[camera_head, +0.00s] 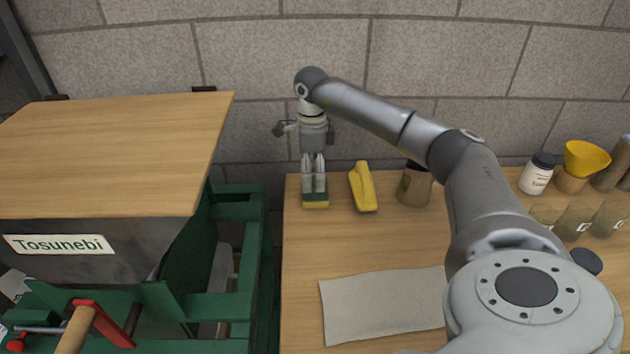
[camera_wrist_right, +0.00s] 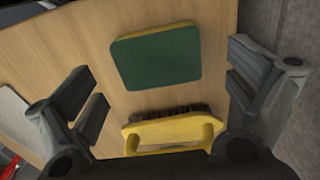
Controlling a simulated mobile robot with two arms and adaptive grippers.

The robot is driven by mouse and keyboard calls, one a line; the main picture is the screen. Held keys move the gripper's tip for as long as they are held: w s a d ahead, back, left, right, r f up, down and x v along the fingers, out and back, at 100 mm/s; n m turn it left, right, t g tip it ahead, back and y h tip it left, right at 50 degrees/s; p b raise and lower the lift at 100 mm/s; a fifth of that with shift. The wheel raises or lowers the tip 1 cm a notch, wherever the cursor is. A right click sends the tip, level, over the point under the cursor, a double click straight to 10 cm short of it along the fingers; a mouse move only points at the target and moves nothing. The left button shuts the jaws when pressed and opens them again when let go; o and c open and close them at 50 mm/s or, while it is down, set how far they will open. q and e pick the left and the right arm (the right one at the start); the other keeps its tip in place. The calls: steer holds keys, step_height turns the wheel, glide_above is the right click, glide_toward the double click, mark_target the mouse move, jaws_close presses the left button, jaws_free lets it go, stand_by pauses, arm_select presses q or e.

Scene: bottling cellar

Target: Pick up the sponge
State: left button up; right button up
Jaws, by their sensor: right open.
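The sponge (camera_head: 316,205) has a green top and a yellow lower side. It lies at the far left corner of the wooden table in the head view. In the right wrist view the sponge (camera_wrist_right: 156,58) lies flat, green face up, ahead of and between the spread fingers. My right gripper (camera_head: 314,187) points down over the sponge and hides part of it in the head view. The right gripper (camera_wrist_right: 165,100) is open and holds nothing; the gap between fingers and sponge is hard to judge. My left gripper is not in view.
A yellow-handled brush (camera_head: 363,187) lies just beside the sponge; it also shows in the wrist view (camera_wrist_right: 172,132). A brown jar (camera_head: 414,187) stands further right. A grey cloth (camera_head: 380,305) lies nearer. A green crate frame (camera_head: 225,308) stands left of the table.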

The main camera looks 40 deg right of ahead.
step_height(320, 180, down, 4)
steer(key=shift+s+a+f, duration=0.1)
steer(key=shift+a, duration=0.05)
steer(key=c, duration=0.5)
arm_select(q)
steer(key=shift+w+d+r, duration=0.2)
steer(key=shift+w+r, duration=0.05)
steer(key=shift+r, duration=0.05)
arm_select(e)
steer(key=shift+c, duration=0.2)
steer(key=shift+r+p, duration=0.85)
steer(key=shift+p, duration=0.05)
step_height(320, 180, up, 2)
steer(key=shift+r+p, duration=0.1)
steer(key=shift+p, duration=0.8)
arm_select(q)
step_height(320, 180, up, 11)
steer(key=p, duration=0.8)
arm_select(e)
steer(key=s+a+r, duration=0.7)
steer(key=s+r, duration=0.2)
steer(key=s, duration=0.3)
steer(key=shift+a+r, duration=0.15)
steer(key=shift+o, duration=0.2)
